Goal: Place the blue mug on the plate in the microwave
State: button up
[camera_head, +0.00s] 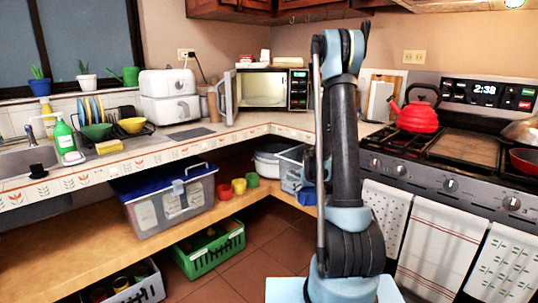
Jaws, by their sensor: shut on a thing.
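The microwave (272,90) stands on the counter at the back, left of my arm. Its door (229,97) appears swung open to the left. The lit inside shows, but I cannot make out a plate there. I cannot find a blue mug in this view. My arm rises through the middle right of the picture and covers part of the counter behind it. My gripper does not show, so I cannot see what it holds.
A white air fryer (169,97) stands left of the microwave. The dish rack (110,128) and green bottle (64,137) are by the sink. A red kettle (417,112) sits on the stove (450,187). Open counter lies before the microwave.

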aim_at(308, 200)
jog(key=shift+s+f, duration=0.15)
jog(key=shift+f, duration=0.7)
jog(key=shift+s+f, duration=0.1)
jog(key=shift+f, duration=0.7)
jog(key=shift+a, duration=0.15)
